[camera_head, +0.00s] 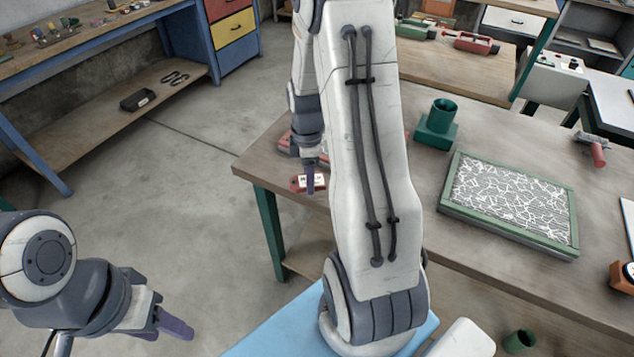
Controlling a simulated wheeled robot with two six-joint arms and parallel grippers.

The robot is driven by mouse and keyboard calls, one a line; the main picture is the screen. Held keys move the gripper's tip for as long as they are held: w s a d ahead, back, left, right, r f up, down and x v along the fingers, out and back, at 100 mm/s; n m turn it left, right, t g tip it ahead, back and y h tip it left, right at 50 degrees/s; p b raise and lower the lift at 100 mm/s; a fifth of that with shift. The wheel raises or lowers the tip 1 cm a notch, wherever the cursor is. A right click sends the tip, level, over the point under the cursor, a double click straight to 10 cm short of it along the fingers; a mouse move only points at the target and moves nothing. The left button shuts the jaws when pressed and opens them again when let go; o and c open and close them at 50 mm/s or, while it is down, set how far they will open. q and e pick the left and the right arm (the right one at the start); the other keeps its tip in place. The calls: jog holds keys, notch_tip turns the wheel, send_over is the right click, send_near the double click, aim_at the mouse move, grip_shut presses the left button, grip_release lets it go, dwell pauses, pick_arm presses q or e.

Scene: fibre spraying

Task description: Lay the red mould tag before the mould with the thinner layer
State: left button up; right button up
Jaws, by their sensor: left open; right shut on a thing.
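My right gripper (310,188) is shut on the red mould tag (296,183), which has a white label. It holds the tag near the left edge of the wooden table, and I cannot tell whether the tag touches the top. A green-framed mould (572,247) lies on the table to the right, with a web of white fibres over its dark face. A reddish object (285,142) shows behind my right gripper, mostly hidden by my arm. No second mould can be made out. My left gripper (172,328) is open and empty over the floor at lower left.
A green cup on a block (437,127) stands behind the mould. A red-handled tool (598,155) and an orange-brown object (622,281) lie at the right. My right arm hides much of the table's left part.

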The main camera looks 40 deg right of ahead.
aim_at(319, 173)
jog(key=s+d+r+n, duration=0.3)
jog(key=s+d+n, duration=0.1)
jog(key=d+n, duration=0.15)
jog(key=s+d+r+n, duration=0.3)
jog(key=d+r+n, duration=0.1)
jog(key=d+n, duration=0.15)
jog(key=w+a+f, duration=0.2)
jog(key=w, duration=0.1)
jog(key=w+a+f+p, duration=0.1)
jog(key=w+f, duration=0.1)
jog(key=w, duration=0.1)
jog(key=w+a+f, duration=0.2)
jog(key=w+f, duration=0.1)
jog(key=shift+a, duration=0.35)
jog(key=shift+w+f+p, duration=0.15)
jog(key=shift+p, duration=0.15)
notch_tip(319, 173, down, 3)
jog(key=shift+f+p, duration=0.2)
jog(key=shift+p, duration=0.25)
jog(key=shift+f, duration=0.2)
jog(key=shift+f, duration=0.2)
jog(key=o, duration=1.3)
jog(key=shift+o, duration=0.2)
